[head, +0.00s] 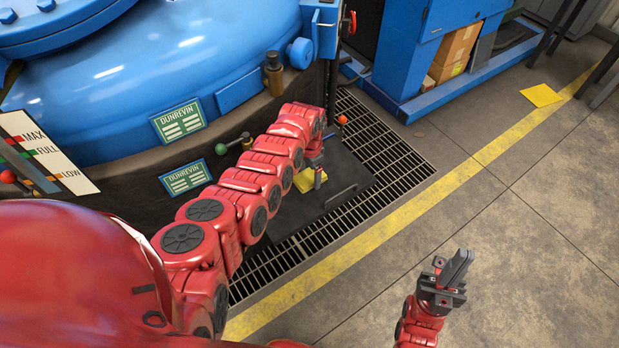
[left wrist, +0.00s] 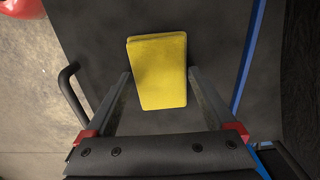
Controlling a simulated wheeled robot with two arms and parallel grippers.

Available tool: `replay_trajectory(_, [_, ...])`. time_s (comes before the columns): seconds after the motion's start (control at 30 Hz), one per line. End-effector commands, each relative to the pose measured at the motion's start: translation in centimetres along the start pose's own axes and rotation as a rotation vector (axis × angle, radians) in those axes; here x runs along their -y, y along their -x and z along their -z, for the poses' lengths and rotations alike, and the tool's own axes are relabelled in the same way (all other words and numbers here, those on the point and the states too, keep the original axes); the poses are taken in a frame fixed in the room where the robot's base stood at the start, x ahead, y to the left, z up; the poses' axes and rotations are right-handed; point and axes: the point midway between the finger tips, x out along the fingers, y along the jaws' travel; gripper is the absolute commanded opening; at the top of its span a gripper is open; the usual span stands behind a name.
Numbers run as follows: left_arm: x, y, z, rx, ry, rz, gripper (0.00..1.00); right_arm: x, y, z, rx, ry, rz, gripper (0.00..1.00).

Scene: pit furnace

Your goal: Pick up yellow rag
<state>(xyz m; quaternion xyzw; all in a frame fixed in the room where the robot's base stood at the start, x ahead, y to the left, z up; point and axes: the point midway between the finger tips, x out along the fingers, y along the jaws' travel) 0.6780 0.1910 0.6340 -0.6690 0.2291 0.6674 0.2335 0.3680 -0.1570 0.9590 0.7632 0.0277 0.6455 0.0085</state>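A yellow rag (head: 307,180) lies on a dark plate (head: 348,160) set over the floor grating, partly hidden by my left arm in the head view. In the left wrist view the folded rag (left wrist: 157,70) lies ahead of and partly between the fingers of my left gripper (left wrist: 158,85). That gripper is open, with a finger on each side of the rag; I cannot tell if they touch it. In the head view the left gripper (head: 317,176) points down at the rag. My right gripper (head: 455,270) is empty, its fingers close together over the floor at the lower right.
A blue furnace vessel (head: 190,70) with valves and a gauge stands at the left. A blue cabinet (head: 430,55) holding cardboard boxes stands at the back. A second yellow cloth or sheet (head: 541,95) lies on the floor.

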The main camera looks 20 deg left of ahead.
Motion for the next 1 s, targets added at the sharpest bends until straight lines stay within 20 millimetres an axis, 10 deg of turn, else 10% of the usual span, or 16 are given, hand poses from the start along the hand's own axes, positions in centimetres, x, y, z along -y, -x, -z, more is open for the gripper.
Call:
replay_trajectory(0.33, [0.0, 0.0, 0.0, 0.000, 0.000, 0.000, 0.26, 0.0, 0.0, 0.0, 0.000, 0.000, 0.000, 0.00])
replay_trajectory(1.0, [0.1, 3.4, 0.1, -0.005, 0.002, 0.002, 0.26, 0.0, -0.3, 0.1, 0.000, 0.000, 0.000, 0.00])
